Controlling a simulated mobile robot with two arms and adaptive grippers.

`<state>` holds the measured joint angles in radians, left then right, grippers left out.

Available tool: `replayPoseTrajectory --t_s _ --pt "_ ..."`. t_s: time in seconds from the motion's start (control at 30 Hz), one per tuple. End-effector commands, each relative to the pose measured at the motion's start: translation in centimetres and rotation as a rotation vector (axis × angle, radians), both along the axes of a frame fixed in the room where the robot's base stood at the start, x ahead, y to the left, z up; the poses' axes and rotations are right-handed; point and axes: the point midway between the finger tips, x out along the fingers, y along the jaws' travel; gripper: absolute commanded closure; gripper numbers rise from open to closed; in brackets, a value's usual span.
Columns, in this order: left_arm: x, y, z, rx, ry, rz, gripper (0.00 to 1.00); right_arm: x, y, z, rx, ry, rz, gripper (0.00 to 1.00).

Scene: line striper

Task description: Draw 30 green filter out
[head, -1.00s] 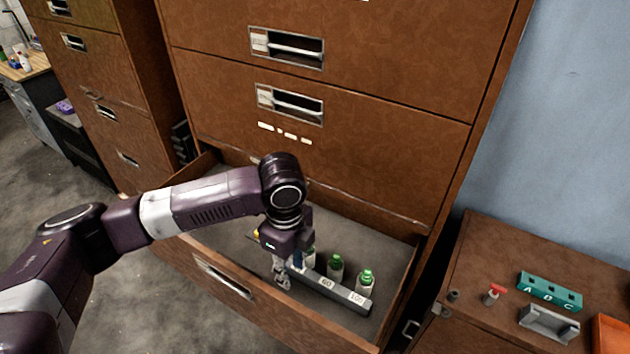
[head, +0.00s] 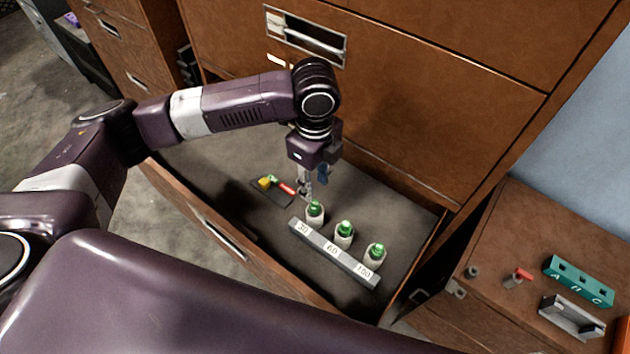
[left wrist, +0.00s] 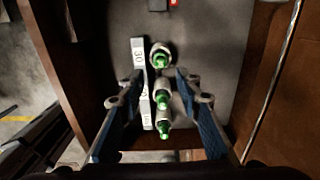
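The 30 green filter (head: 315,212) is a white bottle with a green top, upright in the open drawer (head: 217,237) behind the 30 label of a grey strip (head: 333,252). Similar green-topped bottles stand by the 60 label (head: 344,233) and the 100 label (head: 376,254). My left gripper (head: 306,187) hangs just above and behind the 30 filter. In the left wrist view the gripper (left wrist: 158,88) is open and empty, its fingers either side of the bottle row; the 30 filter (left wrist: 160,56) lies beyond the fingertips. My right gripper is not in view.
A small dark tray with yellow, green and red pieces (head: 271,190) lies left in the drawer. On the right cabinet sit a teal A-B-C block (head: 579,280), a grey holder (head: 571,316) and a red-topped item (head: 517,277). Drawer walls surround the bottles.

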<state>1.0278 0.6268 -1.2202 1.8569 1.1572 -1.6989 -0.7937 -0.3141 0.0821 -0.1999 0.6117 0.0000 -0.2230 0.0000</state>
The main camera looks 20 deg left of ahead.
Motion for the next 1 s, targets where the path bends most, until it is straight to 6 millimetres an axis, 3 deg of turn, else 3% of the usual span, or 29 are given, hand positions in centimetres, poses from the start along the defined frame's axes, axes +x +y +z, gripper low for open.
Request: replayPoseTrajectory --t_s 0.03,0.23,0.37,0.63,1.0 --pt "0.0 0.0 -1.2 0.001 -0.001 0.000 0.68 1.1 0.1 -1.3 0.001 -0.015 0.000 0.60" --pt "0.0 0.0 -3.0 0.000 -0.002 0.000 0.68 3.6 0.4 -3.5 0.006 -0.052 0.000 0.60" --pt "0.0 0.0 -4.2 0.000 -0.001 0.000 0.68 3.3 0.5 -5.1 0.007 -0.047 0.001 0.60" --pt "0.0 0.0 -6.7 0.000 0.001 0.001 0.68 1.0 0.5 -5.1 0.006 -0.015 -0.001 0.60" --pt "0.0 0.0 -7.5 -0.001 0.000 0.000 0.68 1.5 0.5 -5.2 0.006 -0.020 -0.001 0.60"
